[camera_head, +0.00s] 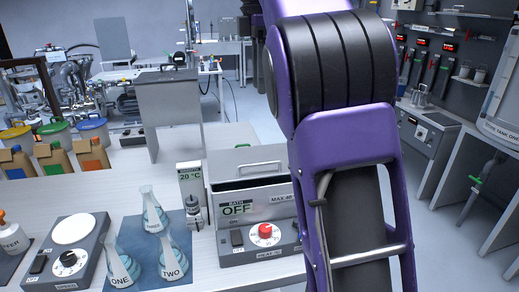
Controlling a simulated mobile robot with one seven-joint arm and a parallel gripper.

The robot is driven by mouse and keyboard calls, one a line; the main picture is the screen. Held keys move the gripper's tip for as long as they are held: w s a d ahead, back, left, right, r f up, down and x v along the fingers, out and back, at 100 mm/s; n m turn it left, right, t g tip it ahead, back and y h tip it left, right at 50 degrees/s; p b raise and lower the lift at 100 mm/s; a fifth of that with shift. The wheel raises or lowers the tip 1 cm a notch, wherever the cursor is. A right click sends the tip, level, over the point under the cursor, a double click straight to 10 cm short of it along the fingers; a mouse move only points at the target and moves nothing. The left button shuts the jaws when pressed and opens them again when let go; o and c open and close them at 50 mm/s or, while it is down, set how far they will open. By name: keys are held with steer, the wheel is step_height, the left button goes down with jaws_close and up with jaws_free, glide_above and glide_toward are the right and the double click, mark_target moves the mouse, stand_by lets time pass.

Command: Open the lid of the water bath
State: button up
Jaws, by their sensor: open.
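The water bath (238,234) is a grey metal box on the light bench, near the picture's centre. Its front has a display reading OFF, a MAX label, a red knob and a small switch. Its grey lid (225,163) with a pale bar handle (260,168) is at the top; a dark strip shows below the lid's front edge, and I cannot tell whether this is a gap. My purple and black arm stands in front, just right of the bath, and hides its right end. My gripper is out of the picture.
A thermostat unit reading 20 °C (191,180) stands at the bath's left. Flasks labelled ONE (120,268), TWO (173,262) and THREE (152,215) stand on a blue mat (131,232). A stirrer plate (72,257) is farther left. Bags and tubs stand behind, at the left.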

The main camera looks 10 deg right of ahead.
steer(key=shift+r, duration=0.1)
stand_by(0.3)
steer(key=f+m+b, duration=0.1)
steer(key=f+m, duration=0.5)
steer(key=m, duration=0.6)
steer(key=f+m+b, duration=0.2)
steer(key=f+m, duration=0.4)
steer(key=m, duration=0.6)
steer(key=f+m+b, duration=0.2)
steer(key=f+m, duration=0.4)
steer(key=m, duration=0.6)
steer(key=shift+s+f+t, duration=0.25)
steer(key=shift+t, duration=0.15)
steer(key=shift+c, duration=0.3)
jaws_close()
